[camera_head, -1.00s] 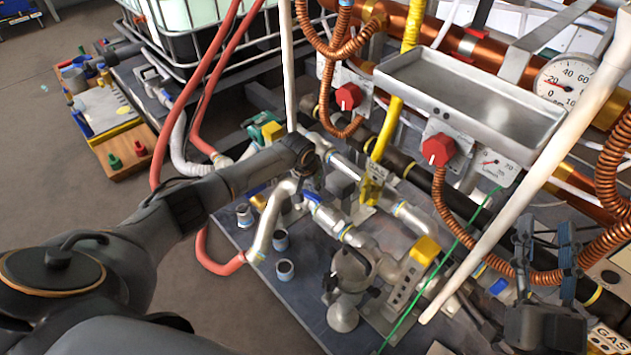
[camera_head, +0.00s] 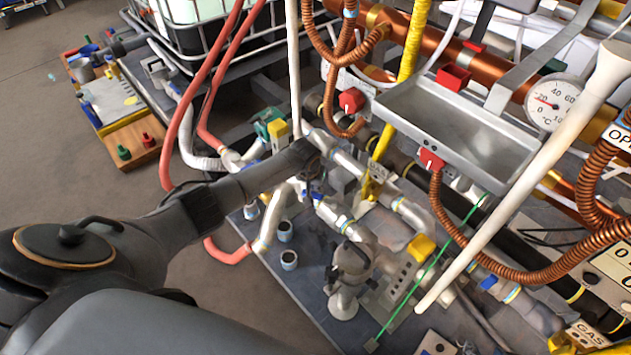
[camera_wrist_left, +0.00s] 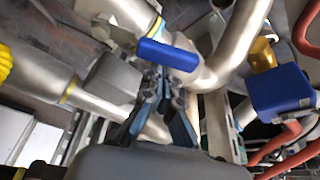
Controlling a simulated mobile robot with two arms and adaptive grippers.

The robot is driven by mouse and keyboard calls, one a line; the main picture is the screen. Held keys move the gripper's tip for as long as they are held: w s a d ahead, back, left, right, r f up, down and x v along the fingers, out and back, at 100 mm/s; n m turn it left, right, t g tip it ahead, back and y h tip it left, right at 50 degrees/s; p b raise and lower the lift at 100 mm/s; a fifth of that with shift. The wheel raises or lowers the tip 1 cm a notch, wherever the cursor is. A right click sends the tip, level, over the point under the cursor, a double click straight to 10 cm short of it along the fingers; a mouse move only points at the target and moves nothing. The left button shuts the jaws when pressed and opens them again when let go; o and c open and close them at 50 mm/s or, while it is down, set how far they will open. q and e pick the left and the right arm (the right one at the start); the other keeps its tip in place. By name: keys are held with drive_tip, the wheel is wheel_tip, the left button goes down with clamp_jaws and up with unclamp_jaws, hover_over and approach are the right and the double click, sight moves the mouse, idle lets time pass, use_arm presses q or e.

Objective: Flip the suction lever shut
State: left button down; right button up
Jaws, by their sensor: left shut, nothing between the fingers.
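A blue lever (camera_wrist_left: 168,55) sits on a silver pipe in the left wrist view, lying nearly crosswise just beyond my left fingertips. My left gripper (camera_wrist_left: 166,76) is shut and empty, with its tips close below the lever; I cannot tell whether they touch it. A second blue valve handle (camera_wrist_left: 282,92) is to the right, apart from the fingers. In the head view, my left arm reaches over the pipework and largely hides the gripper. A small blue handle (camera_head: 316,196) shows beside the arm's end. I cannot tell which handle is the suction lever. My right gripper is out of view.
Silver pipes crowd the dark base plate (camera_head: 310,308), with a pump-like silver fitting (camera_head: 350,265) in front. Red hoses (camera_head: 175,115) and a white upright rod (camera_head: 294,70) stand near my left arm. A metal tray (camera_head: 450,120) and a long white pole (camera_head: 520,190) are at right.

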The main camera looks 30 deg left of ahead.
use_arm(q)
drive_tip(key=shift+s+n+p, duration=0.35)
drive_tip(key=shift+n+p, duration=0.05)
drive_tip(key=shift+p, duration=0.3)
drive_tip(key=shift+s+n+y+p, duration=0.4)
drive_tip(key=shift+n+p, duration=0.3)
drive_tip(key=shift+p, duration=0.3)
use_arm(e)
drive_tip(key=s+d+g+h, duration=0.1)
drive_tip(key=s+d+g, duration=0.1)
drive_tip(key=s+g, duration=0.35)
use_arm(q)
drive_tip(key=s+d+n+g+y+p, duration=0.2)
drive_tip(key=s+n+p, duration=0.3)
drive_tip(key=n, duration=0.4)
drive_tip(key=shift+s+d+p, duration=0.15)
drive_tip(key=shift+d+p, duration=0.25)
drive_tip(key=shift+d, duration=0.4)
use_arm(e)
drive_tip(key=s+f, duration=0.3)
drive_tip(key=f, duration=1.8)
drive_tip(key=shift+s+f+t, duration=0.1)
drive_tip(key=shift+t, duration=0.15)
use_arm(q)
drive_tip(key=shift+d, duration=0.1)
use_arm(e)
drive_tip(key=shift+a, duration=0.1)
use_arm(q)
drive_tip(key=v, duration=1.1)
drive_tip(key=shift+r, duration=0.45)
